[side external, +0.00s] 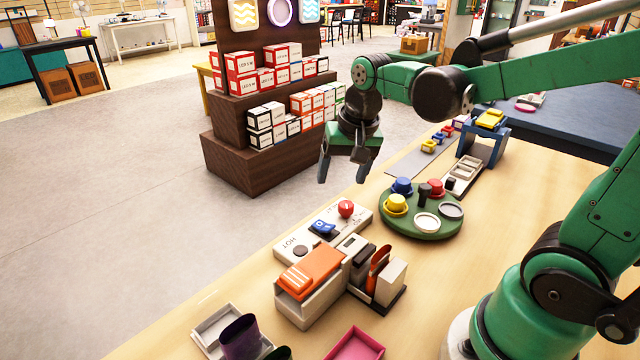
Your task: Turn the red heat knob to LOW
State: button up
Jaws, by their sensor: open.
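The red knob (346,208) sits on a pale panel (318,250) with printed lettering near the table's left edge. A blue piece (323,227) and a dark round button (300,252) are on the same panel. The word HOT can be read near its left end; any LOW mark is too small to make out. My gripper (342,180) is open and empty, pointing down. In the side view it appears above the knob in the picture, apart from it and higher than the table.
A green round tray (433,228) with blue, yellow and dark pieces stands right of the panel. An orange-topped box (310,272) and a holder with an orange-brown piece (378,275) stand in front. A blue stand (483,146) is farther back.

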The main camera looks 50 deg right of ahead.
aim_at(346, 204)
jog(key=d+f+m, duration=0.1)
jog(key=w+d+f+m+g, duration=0.1)
jog(key=m, duration=0.1)
jog(key=w+d+f+m+g, duration=0.1)
jog(key=d, duration=0.1)
jog(key=shift+w+m, duration=0.1)
jog(key=shift+m, duration=0.2)
jog(key=shift+w+d+f+m+g+y, duration=0.15)
jog(key=shift+d+f+m+g+y, duration=0.15)
jog(key=shift+d+f+m+g, duration=0.15)
jog(key=shift+f, duration=2.85)
grip_shut()
